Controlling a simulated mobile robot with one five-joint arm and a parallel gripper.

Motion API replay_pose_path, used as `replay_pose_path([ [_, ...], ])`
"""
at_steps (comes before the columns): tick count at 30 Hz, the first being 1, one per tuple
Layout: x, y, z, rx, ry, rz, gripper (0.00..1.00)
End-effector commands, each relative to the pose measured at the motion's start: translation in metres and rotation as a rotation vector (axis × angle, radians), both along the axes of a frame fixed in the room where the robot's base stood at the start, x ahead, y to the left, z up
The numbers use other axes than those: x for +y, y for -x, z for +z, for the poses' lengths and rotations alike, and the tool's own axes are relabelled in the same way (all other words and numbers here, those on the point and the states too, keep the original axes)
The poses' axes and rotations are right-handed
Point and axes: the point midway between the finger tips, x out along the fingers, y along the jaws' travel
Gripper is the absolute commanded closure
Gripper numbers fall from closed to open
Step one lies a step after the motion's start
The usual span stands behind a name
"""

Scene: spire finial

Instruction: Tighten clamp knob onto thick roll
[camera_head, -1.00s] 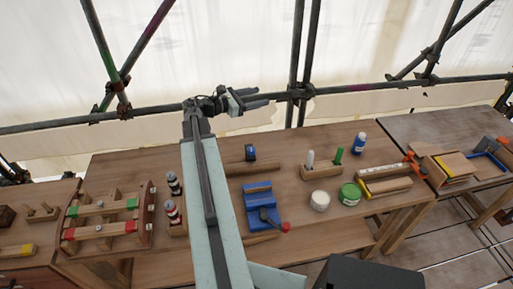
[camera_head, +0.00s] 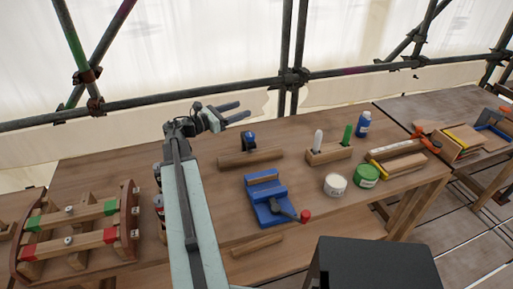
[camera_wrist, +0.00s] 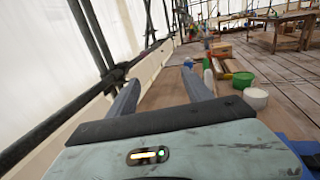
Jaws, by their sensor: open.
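My gripper (camera_head: 243,110) is open and empty, raised above the back of the wooden workbench, its two fingers pointing right. In the wrist view, the fingers (camera_wrist: 161,78) are spread with nothing between them. A blue clamp-like piece (camera_head: 249,141) is at a long wooden bar or roll (camera_head: 251,159), below and in front of my gripper; I cannot tell whether they touch. A blue vise (camera_head: 266,201) stands nearer, with a red knob (camera_head: 305,216) on its dark handle. Another wooden roll (camera_head: 257,246) lies in front of it. Which roll is the thick one is unclear.
A wooden holder (camera_head: 329,154) with a white and a green stick, a blue bottle (camera_head: 363,124), a white tub (camera_head: 335,185) and a green tin (camera_head: 366,176) stand at right. A wooden rack (camera_head: 75,232) is at left. Scaffold poles (camera_head: 288,78) run behind the bench.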

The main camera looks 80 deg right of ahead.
Motion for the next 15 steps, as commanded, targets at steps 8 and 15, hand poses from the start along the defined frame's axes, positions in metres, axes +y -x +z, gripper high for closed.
replay_pose_path([
  [8, -0.002, 0.007, -0.12, 0.0, 0.0, -0.01, 0.41],
  [15, -0.002, 0.008, -0.129, 0.0, 0.0, -0.012, 0.41],
])
